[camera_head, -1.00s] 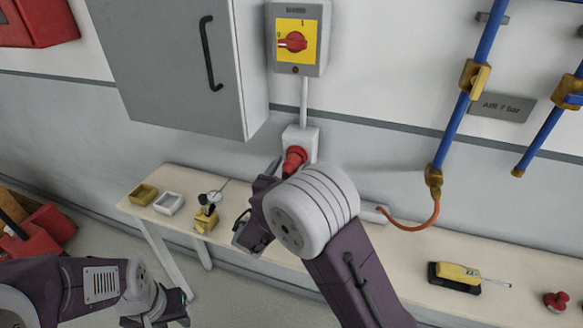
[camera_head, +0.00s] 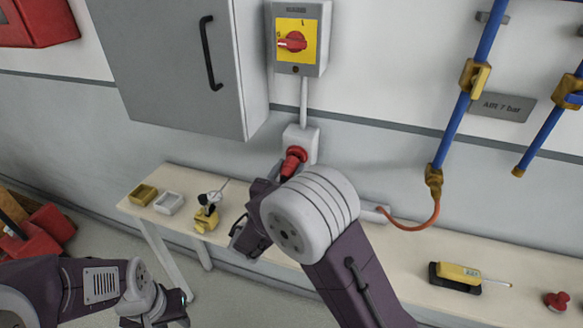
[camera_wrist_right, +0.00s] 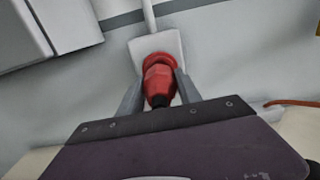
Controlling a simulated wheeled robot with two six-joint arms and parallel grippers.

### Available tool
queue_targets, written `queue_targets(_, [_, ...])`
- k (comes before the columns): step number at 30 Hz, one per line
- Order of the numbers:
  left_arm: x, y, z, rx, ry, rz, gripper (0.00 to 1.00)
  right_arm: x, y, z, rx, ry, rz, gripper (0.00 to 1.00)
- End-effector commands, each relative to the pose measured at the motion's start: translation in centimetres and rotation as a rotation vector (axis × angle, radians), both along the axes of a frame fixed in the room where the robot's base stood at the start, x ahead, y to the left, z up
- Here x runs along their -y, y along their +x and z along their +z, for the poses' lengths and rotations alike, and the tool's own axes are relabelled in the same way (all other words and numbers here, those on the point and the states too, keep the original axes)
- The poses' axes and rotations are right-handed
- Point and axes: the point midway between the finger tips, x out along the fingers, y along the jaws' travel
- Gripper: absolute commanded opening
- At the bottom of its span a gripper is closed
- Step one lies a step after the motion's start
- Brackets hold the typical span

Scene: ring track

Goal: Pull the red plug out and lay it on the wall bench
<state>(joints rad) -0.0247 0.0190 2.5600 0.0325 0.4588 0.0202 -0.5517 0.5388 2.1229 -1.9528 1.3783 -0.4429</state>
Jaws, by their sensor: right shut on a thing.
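The red plug (camera_head: 292,163) is at the white wall socket (camera_head: 306,143) under the switch box. In the right wrist view the red plug (camera_wrist_right: 159,85) points up into the socket (camera_wrist_right: 172,45), its dark tail towards me. The fingers of my right gripper (camera_wrist_right: 158,92) are shut on it, one on each side. I cannot tell how deep the plug sits. In the head view my right arm hides most of that gripper. The wall bench (camera_head: 225,238) runs below along the wall. My left gripper (camera_head: 165,318) is at the bottom left edge, its fingers unclear.
On the bench stand a yellow tray (camera_head: 143,195), a white tray (camera_head: 169,203), a dial gauge on a yellow base (camera_head: 206,215), a yellow tool (camera_head: 459,274) and a red knob (camera_head: 556,300). An orange hose (camera_head: 415,227) hangs right. A grey cabinet (camera_head: 185,60) overhangs left.

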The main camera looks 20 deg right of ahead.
Motion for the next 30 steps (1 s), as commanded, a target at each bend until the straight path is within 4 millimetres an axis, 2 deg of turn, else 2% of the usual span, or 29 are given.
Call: queue_targets(30, [0.0, 0.0, -0.1, 0.000, 0.000, 0.000, 0.36, -2.3, -3.4, 0.0, 0.001, -0.001, 0.001, 0.00])
